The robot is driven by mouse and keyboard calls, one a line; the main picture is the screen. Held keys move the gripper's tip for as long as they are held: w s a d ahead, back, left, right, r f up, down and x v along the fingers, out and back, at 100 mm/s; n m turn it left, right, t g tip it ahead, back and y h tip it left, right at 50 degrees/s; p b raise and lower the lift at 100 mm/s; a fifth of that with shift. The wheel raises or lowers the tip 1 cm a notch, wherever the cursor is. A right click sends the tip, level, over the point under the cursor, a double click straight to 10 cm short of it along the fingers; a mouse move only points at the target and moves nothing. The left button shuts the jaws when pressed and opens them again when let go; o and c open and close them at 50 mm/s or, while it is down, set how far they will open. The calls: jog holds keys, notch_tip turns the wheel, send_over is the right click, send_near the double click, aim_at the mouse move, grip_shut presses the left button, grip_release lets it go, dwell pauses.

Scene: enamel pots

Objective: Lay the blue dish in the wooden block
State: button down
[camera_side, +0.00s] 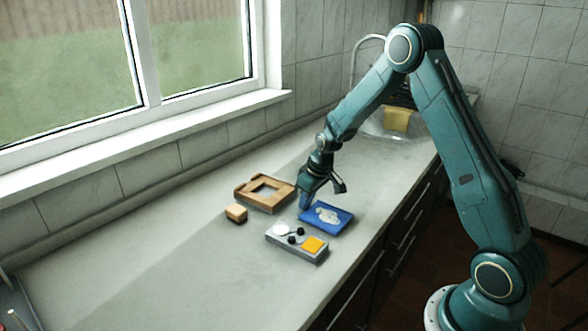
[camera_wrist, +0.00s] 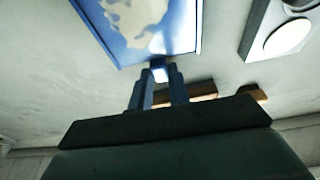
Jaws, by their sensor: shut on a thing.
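The blue dish (camera_side: 335,224) is a shallow rectangular tray with a pale, blotchy patch in its middle. It is on or just above the counter, right of the wooden block; I cannot tell if it touches the counter. My gripper (camera_side: 304,205) is shut on the dish's rim at its left corner. In the wrist view the fingers (camera_wrist: 160,80) pinch the near edge of the dish (camera_wrist: 176,28). The wooden block (camera_side: 249,197) is a brown frame with a rectangular opening, lying left of my gripper. Part of it (camera_wrist: 200,94) shows behind the fingers in the wrist view.
A grey panel (camera_side: 283,249) with white, black and yellow parts lies just in front of the dish. A small wooden cube (camera_side: 236,213) sits in front of the wooden block. A sink with a tall tap is at the back.

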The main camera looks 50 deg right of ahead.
jog(key=shift+r, duration=0.2)
jog(key=shift+r, duration=2.05)
jog(key=shift+w, duration=0.1)
jog(key=shift+w, duration=0.5)
send_near(250, 184)
jog(key=shift+w+d+n, duration=0.3)
jog(key=shift+w+d, duration=0.2)
jog(key=shift+d, duration=0.05)
jog(key=shift+w+a+r, duration=0.15)
jog(key=shift+w+a, duration=0.05)
jog(key=shift+w, duration=0.35)
jog(key=shift+w+a+r, duration=0.15)
jog(key=shift+w+a, duration=0.05)
jog(key=shift+w, duration=0.3)
jog(key=shift+f, duration=0.2)
jog(key=shift+f, duration=1.95)
